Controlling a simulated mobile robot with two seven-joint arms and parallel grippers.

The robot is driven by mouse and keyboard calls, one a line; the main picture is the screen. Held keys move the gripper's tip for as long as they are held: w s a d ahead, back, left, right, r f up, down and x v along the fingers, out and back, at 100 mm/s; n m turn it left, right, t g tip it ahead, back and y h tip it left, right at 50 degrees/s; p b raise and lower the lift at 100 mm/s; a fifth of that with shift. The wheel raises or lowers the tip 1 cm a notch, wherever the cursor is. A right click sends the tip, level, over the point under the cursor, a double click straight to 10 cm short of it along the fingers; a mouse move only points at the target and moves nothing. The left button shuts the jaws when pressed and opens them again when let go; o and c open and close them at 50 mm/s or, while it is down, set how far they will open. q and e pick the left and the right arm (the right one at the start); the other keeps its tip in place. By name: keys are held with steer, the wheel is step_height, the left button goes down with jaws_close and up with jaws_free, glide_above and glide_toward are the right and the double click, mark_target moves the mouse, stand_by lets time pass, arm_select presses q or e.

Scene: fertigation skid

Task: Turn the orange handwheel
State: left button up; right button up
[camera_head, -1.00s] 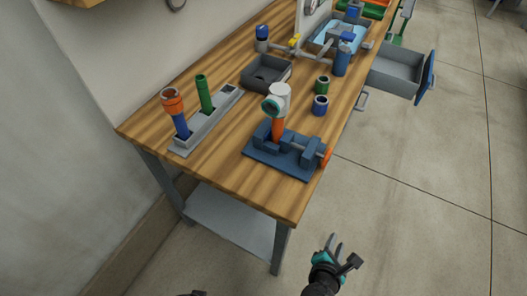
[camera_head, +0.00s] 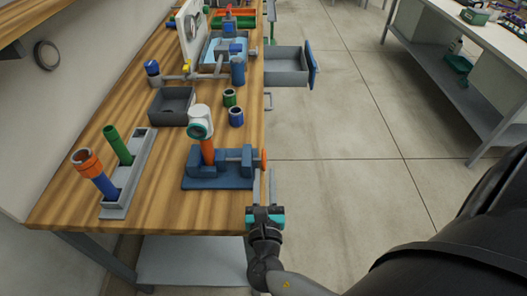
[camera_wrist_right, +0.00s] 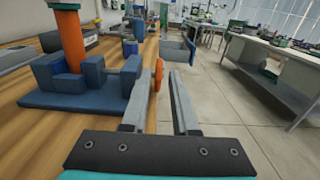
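The orange handwheel (camera_head: 264,160) is on the right end of the blue vise (camera_head: 218,178) at the table's right edge. It shows nearly edge-on in the right wrist view (camera_wrist_right: 159,74). An upright orange pipe (camera_head: 207,151) with a white and teal head (camera_head: 200,122) stands at the vise. My right gripper (camera_head: 264,174) is just in front of the handwheel, its two fingers apart and pointing at it. In the wrist view the handwheel appears in the gap between the fingertips (camera_wrist_right: 157,80); I cannot tell whether they reach around it. My left gripper is out of view.
A grey rack (camera_head: 127,180) with blue and green tubes stands at the left. A dark tray (camera_head: 172,106), small blue and green cylinders and a pipe assembly lie farther back. An open drawer (camera_head: 287,62) juts out from the table's right side. The floor right of the table is clear.

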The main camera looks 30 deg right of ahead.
mark_target(264, 156)
steer(key=x, duration=0.8)
steer(key=shift+w+d, duration=0.1)
steer(key=shift+w, duration=0.2)
jaws_close()
